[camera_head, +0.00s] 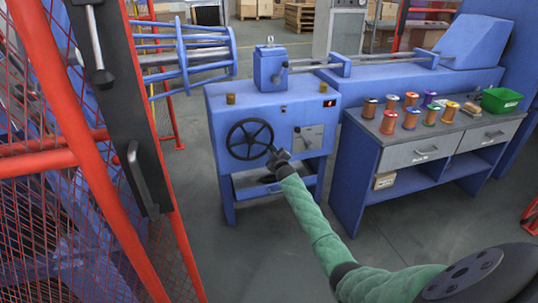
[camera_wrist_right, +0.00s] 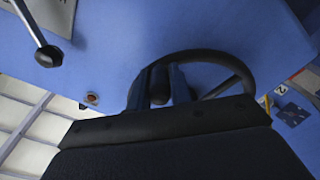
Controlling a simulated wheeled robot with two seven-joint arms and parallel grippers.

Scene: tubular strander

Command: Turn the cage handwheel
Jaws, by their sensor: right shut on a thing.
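The cage handwheel (camera_head: 250,139) is a black spoked wheel on the front of the blue machine cabinet (camera_head: 222,108). My right gripper (camera_head: 277,156) reaches it at the lower right of its rim. In the right wrist view the handwheel's rim (camera_wrist_right: 222,62) curves away from the fingers, and my right gripper (camera_wrist_right: 160,88) is shut on a dark part of the wheel between its two fingers. The exact spot of the grip is partly hidden by the gripper body. My left gripper is not in view.
A lever (camera_head: 308,140) sits right of the wheel on the cabinet front. A workbench (camera_head: 358,123) with several coloured spools and a green bin (camera_head: 502,100) stands at the right. Red mesh fencing (camera_head: 85,160) stands at the left. The floor in front (camera_head: 250,250) is clear.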

